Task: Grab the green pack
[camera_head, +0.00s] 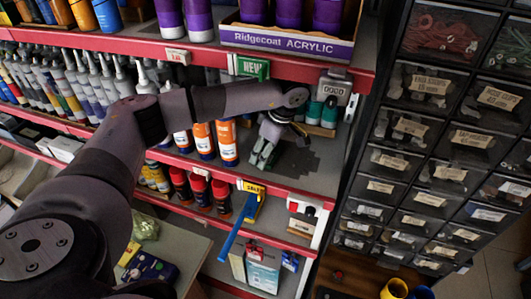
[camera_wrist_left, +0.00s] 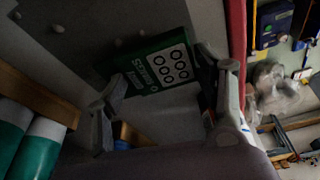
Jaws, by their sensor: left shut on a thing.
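The green pack (camera_wrist_left: 155,68) shows in the left wrist view as a dark green box face with a white panel of black rings and white lettering. It lies between the two fingers of my left gripper (camera_wrist_left: 166,98), which is shut on it. In the head view my left gripper (camera_head: 260,158) points down over the grey shelf (camera_head: 318,165), right of the orange tubes. The pack is hard to make out there, mostly hidden by the gripper. Whether it touches the shelf I cannot tell. My right gripper is not in view.
Orange tubes (camera_head: 227,143) stand just left of the gripper. Green-and-white containers (camera_head: 314,112) stand behind it, by a wooden strip. A red-edged shelf with purple cans (camera_head: 290,12) is above. Drawer cabinets (camera_head: 415,130) stand at right. The shelf right of the gripper is clear.

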